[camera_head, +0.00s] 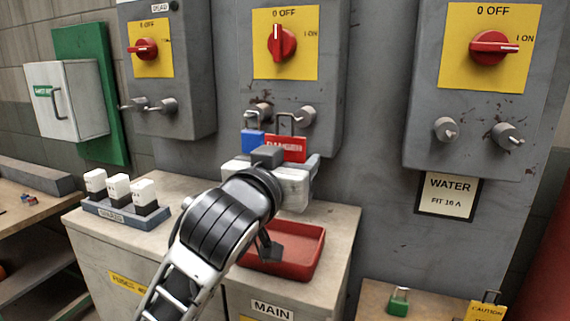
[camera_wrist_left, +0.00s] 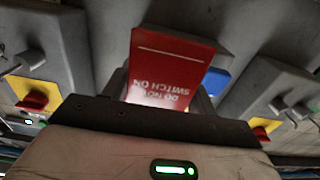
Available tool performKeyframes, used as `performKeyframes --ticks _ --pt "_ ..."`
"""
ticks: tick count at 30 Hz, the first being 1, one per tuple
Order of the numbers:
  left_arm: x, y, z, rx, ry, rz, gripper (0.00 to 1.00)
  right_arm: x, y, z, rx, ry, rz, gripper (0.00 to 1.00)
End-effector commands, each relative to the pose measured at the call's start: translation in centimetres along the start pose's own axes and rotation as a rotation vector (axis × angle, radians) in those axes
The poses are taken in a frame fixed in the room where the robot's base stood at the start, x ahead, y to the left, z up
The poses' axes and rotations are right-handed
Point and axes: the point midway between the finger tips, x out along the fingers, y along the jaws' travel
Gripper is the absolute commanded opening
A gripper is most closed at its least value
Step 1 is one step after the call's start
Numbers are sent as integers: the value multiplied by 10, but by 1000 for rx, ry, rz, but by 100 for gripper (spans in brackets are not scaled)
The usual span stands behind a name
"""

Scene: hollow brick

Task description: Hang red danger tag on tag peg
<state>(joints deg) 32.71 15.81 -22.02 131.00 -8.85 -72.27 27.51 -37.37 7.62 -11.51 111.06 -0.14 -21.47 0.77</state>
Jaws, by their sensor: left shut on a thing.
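The red danger tag (camera_head: 287,150) is upright in front of the middle grey switch box, with its metal loop (camera_head: 285,120) standing above it. My left gripper (camera_head: 288,170) is shut on the tag's lower part. In the left wrist view the tag (camera_wrist_left: 172,62) rises from between the jaws, its lettering upside down. Two pegs stick out under the middle switch, a left peg (camera_head: 262,109) and a right peg (camera_head: 306,116). The loop is close to the right peg's tip; I cannot tell whether it is around it. My right gripper is not in view.
A blue padlock (camera_head: 253,142) hangs below the left peg, close beside the tag. A red tray (camera_head: 300,262) lies on the cabinet below my left gripper. White-topped fuses (camera_head: 145,192) stand at left. A green padlock (camera_head: 398,302) sits at lower right.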

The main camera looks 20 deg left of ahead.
Motion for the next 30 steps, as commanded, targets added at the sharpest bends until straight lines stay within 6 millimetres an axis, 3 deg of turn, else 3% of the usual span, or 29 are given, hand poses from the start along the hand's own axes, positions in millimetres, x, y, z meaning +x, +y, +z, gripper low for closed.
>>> performKeyframes --ticks 30 --pt "57 0 9 -1 0 0 36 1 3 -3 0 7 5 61"
